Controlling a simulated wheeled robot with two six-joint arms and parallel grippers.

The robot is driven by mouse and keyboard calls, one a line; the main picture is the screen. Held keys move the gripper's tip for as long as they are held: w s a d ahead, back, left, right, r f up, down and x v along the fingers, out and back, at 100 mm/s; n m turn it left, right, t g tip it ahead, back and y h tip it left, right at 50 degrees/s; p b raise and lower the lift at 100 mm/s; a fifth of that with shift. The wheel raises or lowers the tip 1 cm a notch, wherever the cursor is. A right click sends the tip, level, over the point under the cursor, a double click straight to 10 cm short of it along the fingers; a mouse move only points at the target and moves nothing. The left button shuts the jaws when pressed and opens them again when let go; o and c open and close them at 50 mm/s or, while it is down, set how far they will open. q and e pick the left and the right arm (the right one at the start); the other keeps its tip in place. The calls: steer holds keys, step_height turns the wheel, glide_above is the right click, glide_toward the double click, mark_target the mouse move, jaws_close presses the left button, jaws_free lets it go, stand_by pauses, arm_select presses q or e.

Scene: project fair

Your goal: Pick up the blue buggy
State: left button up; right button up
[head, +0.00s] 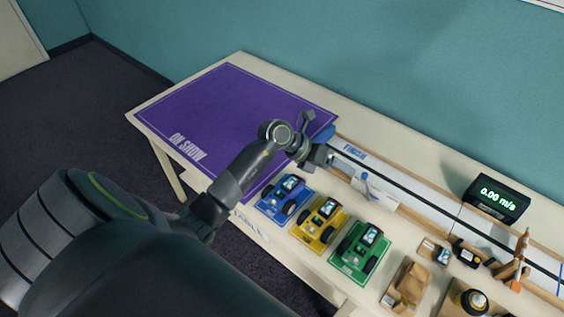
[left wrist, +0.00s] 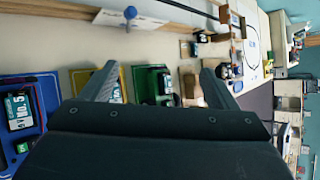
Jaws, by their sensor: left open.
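The blue buggy (head: 279,201), with dark wheels and a small card on it, stands at the left end of a row along the table's front edge. My left gripper (head: 322,152) is above the table behind and to the right of it, near the track's finish end, apart from the buggy. In the left wrist view the gripper (left wrist: 160,72) has its fingers wide apart with nothing held between them. A blue thing with a "No.5" card, seemingly the blue buggy (left wrist: 48,95), shows at that view's left edge, partly cut off. My right gripper is not in view.
A yellow buggy (head: 309,236) and a green buggy (head: 345,262) stand to its right. Behind runs a track (head: 425,203) with a speed display (head: 497,197). A purple "ON SHOW" mat (head: 225,105) lies clear at the left.

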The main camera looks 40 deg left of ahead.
arm_select(q)
steer(key=a+f+g+y, duration=0.1)
steer(key=a+g+y, duration=0.2)
steer(key=a+y, duration=0.15)
steer(key=g+y, duration=0.3)
steer(key=y, duration=0.1)
glide_toward(287, 185)
step_height(287, 185, down, 6)
steer(key=b, duration=1.1)
steer(key=shift+a+b, duration=0.1)
steer(key=shift+b, duration=0.3)
steer(key=shift+f, duration=0.3)
steer(key=shift+s+f, duration=0.1)
steer(key=shift+f, duration=2.1)
steer(key=c, duration=0.9)
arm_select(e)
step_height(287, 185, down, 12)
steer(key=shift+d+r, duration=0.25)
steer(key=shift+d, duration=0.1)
